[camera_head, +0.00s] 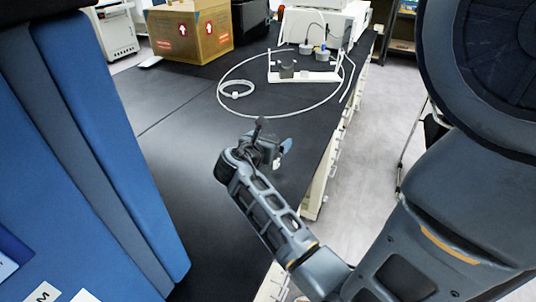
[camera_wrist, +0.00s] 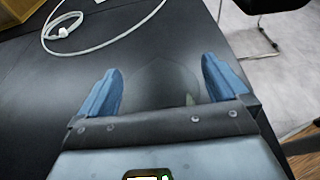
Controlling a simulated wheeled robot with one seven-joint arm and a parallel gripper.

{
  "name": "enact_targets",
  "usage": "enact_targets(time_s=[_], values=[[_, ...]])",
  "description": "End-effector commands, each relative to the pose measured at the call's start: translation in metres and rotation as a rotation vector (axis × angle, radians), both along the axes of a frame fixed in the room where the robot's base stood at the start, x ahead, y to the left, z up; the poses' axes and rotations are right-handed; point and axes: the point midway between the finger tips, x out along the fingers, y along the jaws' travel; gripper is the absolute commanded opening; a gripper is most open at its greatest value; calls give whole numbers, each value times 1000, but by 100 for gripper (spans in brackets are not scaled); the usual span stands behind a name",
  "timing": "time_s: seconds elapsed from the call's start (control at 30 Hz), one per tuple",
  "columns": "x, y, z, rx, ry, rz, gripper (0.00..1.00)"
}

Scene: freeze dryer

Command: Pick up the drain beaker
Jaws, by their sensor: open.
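My gripper (camera_wrist: 162,64) is open, with its two blue fingers spread wide over the black bench top. In the head view my gripper (camera_head: 285,147) hangs near the bench's right edge. A faint, dark rounded shape (camera_wrist: 165,78) shows between the fingers in the wrist view. It may be a clear beaker or only a shadow; I cannot tell. No clearly outlined beaker shows in either view, and my arm hides part of the bench in the head view.
The black bench (camera_head: 165,135) is mostly bare around my gripper. A white tube (camera_head: 262,115) loops farther back, near a white stand (camera_head: 303,79) and small grey-topped containers (camera_head: 322,53). A cardboard box (camera_head: 192,30) stands at the back left. A blue panel (camera_head: 95,130) fills the left.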

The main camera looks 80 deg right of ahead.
Motion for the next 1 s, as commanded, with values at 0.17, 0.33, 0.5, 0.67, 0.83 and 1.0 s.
enact_targets(time_s=[0.17,0.33,0.5,0.67,0.83,1.0], values=[[-2,-5,-2,1,-1,0,100],[-2,-4,-1,0,-1,0,95],[-1,-4,-1,0,-1,0,79],[-1,-4,-1,0,-1,0,64],[-1,-4,-1,0,-1,0,47],[-1,-4,-1,0,-1,0,45]])
